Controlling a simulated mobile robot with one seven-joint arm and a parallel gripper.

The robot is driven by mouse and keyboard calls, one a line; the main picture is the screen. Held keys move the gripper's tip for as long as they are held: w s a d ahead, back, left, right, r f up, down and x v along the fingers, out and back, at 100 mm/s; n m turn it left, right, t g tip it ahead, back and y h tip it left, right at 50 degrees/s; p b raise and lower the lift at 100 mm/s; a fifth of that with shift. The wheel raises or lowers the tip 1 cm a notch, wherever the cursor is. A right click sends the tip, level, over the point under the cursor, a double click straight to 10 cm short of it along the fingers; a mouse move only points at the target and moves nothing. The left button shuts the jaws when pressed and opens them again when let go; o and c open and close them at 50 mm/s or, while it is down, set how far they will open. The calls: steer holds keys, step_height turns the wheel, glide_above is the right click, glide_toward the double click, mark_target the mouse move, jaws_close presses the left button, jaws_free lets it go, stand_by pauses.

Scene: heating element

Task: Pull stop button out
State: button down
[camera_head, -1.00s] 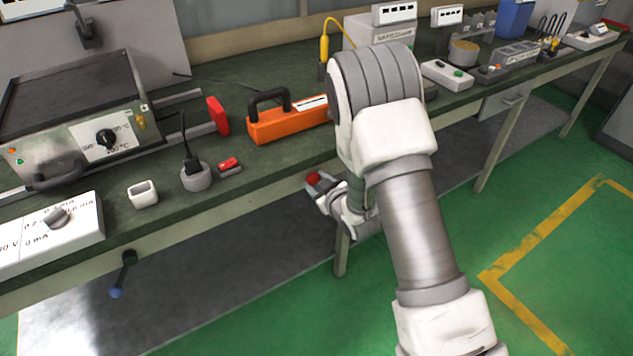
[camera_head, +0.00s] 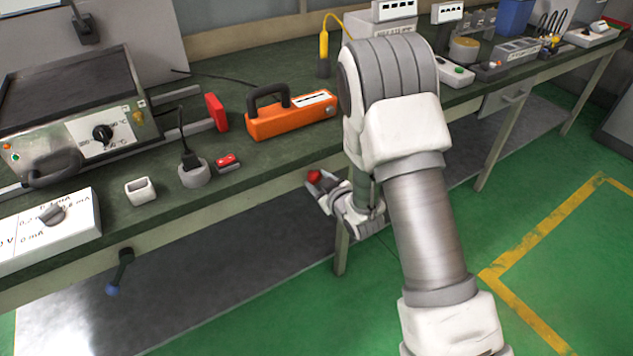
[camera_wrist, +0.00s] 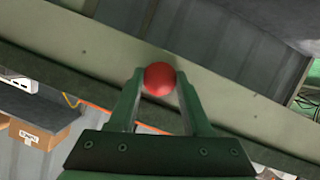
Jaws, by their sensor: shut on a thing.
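The red stop button (camera_wrist: 159,78) is a round knob at the bench's front edge. In the wrist view it sits between the two fingertips of my gripper (camera_wrist: 160,88), which is shut on it. In the head view the red knob (camera_head: 314,177) shows just below the bench edge, with my gripper (camera_head: 322,184) at it. My arm comes in from the lower right and hides part of the bench. How far the button stands out from its mount cannot be told.
The bench (camera_head: 215,205) holds a hot plate unit (camera_head: 75,115), an orange handled box (camera_head: 290,118), a red switch (camera_head: 228,160) and a white meter box (camera_head: 50,225). A blue-tipped lever (camera_head: 120,272) hangs below the front edge. The green floor on the right is clear.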

steer(key=shift+s+d+f, duration=0.1)
steer(key=shift+s, duration=0.05)
steer(key=shift+c, duration=1.6)
jaws_free()
steer(key=p+v, duration=1.2)
steer(key=v, duration=0.5)
steer(key=shift+s, duration=0.15)
steer(key=shift+r, duration=0.2)
